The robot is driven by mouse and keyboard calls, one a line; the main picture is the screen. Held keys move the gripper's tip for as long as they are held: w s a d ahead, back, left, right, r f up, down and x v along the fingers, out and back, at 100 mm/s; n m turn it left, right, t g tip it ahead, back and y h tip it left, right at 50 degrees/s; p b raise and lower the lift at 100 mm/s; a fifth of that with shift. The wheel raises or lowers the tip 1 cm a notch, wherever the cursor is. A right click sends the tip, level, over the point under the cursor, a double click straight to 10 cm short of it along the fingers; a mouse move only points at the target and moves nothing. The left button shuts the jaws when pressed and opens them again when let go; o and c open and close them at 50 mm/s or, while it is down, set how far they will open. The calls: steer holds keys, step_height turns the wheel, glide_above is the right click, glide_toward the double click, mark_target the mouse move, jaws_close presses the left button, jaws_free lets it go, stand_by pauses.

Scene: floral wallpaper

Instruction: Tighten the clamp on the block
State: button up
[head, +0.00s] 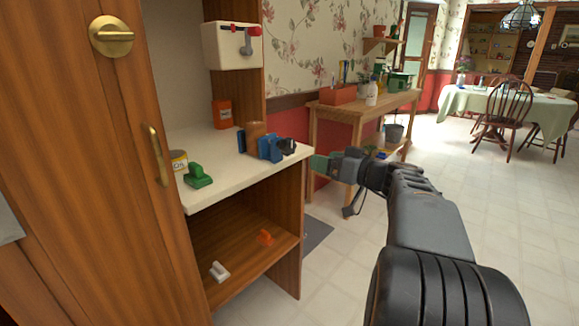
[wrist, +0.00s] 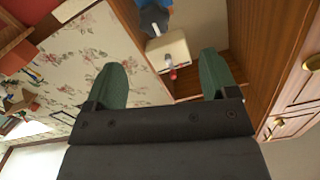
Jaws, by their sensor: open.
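A blue clamp (head: 268,148) stands on the pale countertop, near its right front edge. A brown block (head: 255,133) is between its two blue jaws; whether both jaws touch it I cannot tell. The clamp's black handle (head: 288,146) points right, toward my gripper. My gripper (head: 318,165), with green fingers, is open and empty, to the right of the handle and apart from it. In the wrist view the open fingers (wrist: 165,60) show, with the clamp's blue part (wrist: 150,4) and dark handle (wrist: 153,20) at the top edge, beyond the fingertips.
The countertop (head: 225,165) also holds a green object (head: 198,176), a yellow-labelled can (head: 179,160) and an orange container (head: 222,114). A white box with a red lever (head: 232,46) hangs above. A wooden shelf table (head: 352,113) stands behind. The floor at right is open.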

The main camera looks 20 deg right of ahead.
mark_target(292, 147)
steer(key=shift+t, duration=0.3)
steer(key=x, duration=0.9)
steer(key=d+x, duration=0.1)
steer(key=x, duration=0.3)
steer(key=shift+w+f+b, duration=0.1)
steer(key=shift+w+b, duration=0.3)
steer(key=shift+w, duration=0.05)
steer(key=shift+c, duration=0.2)
steer(key=c, duration=0.9)
